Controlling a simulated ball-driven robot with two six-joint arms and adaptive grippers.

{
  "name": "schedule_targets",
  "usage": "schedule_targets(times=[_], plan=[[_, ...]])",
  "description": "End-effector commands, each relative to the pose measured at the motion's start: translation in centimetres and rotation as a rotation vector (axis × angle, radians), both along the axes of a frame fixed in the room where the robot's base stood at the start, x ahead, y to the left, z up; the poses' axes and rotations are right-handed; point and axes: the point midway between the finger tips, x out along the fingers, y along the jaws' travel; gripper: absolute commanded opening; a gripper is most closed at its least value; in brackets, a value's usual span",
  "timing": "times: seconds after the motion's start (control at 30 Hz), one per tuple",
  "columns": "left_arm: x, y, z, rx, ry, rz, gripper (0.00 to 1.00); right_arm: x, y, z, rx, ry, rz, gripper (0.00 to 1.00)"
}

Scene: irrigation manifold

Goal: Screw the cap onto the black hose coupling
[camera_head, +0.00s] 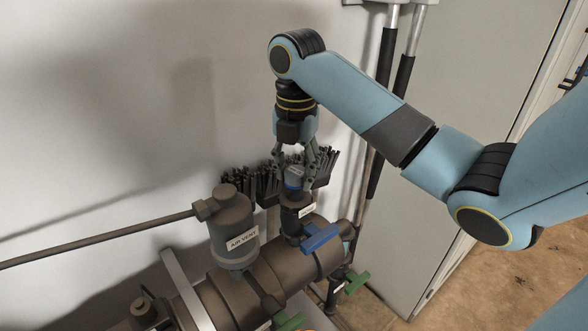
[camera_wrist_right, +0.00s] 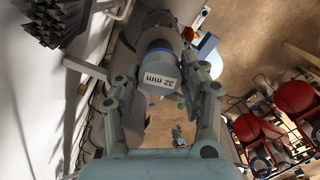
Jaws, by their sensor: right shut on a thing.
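The cap (camera_head: 294,172) is grey with a blue band at its lower edge. It stands upright on top of the black hose coupling (camera_head: 290,220), in line with it. Whether its thread is engaged cannot be told. In the right wrist view the cap (camera_wrist_right: 165,76) carries a "32 mm" label, and the coupling (camera_wrist_right: 152,33) shows beyond the blue band. My right gripper (camera_head: 294,167) points down from above, its fingers on both sides of the cap, shut on it. The fingers also show in the wrist view (camera_wrist_right: 165,92). My left gripper is not in view.
A grey air vent (camera_head: 231,222) with a side pipe stands left of the coupling on the thick manifold pipe (camera_head: 215,300). A blue lever (camera_head: 321,238) sticks out right of the coupling's base. Dark bristly bundles (camera_head: 240,184) lie close behind, along the wall.

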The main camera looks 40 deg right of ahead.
Motion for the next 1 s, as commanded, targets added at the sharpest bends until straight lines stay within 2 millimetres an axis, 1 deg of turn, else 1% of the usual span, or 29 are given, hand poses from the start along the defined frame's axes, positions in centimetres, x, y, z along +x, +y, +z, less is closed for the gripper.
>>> schedule_targets(times=[0.03, 0.07, 0.17, 0.37, 0.5, 0.6, 0.67, 1.0], plan=[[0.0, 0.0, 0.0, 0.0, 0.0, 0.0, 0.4, -0.3, -0.2, -0.2, -0.005, 0.012, -0.002, 0.02], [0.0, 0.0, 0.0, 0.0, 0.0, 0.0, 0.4, -0.3, -0.2, -0.2, -0.004, 0.012, -0.003, 0.0], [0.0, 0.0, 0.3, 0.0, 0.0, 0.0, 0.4, -0.4, -0.2, -0.1, -0.005, 0.014, -0.016, 0.0], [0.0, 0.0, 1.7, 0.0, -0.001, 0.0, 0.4, -0.4, -0.2, 0.0, -0.006, 0.016, -0.095, 0.0], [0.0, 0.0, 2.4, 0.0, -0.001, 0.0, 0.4, -0.4, -0.3, 0.0, -0.007, 0.016, -0.216, 0.0], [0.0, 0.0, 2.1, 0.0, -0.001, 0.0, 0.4, -0.4, -0.3, -0.2, -0.008, 0.014, -0.346, 0.0], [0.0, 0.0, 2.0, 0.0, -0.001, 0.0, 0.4, -0.4, -0.3, -0.3, -0.009, 0.014, -0.388, 0.0], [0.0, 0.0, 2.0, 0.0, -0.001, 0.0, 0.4, -0.4, -0.4, -0.3, -0.011, 0.014, -0.427, 0.0]])
